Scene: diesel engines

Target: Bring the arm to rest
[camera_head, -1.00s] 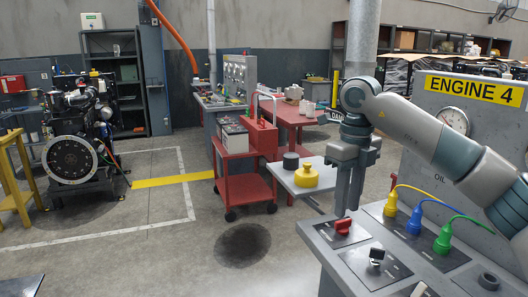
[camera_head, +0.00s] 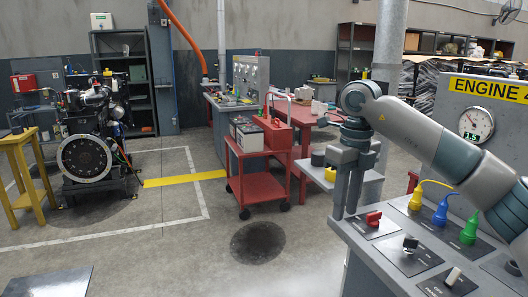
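My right arm comes in from the right over the grey engine console (camera_head: 385,258). Its gripper (camera_head: 345,214) points down near the console's left edge, with a gap between its two fingers and nothing seen held. The fingertips appear just left of the red switch (camera_head: 373,218); whether they touch the console cannot be told. My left arm and gripper are out of view.
Yellow, blue and green plugs (camera_head: 441,212) with cables stand on the console, below a gauge (camera_head: 476,125). A small grey table (camera_head: 368,190) stands behind the gripper. A red cart (camera_head: 258,188) is further left.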

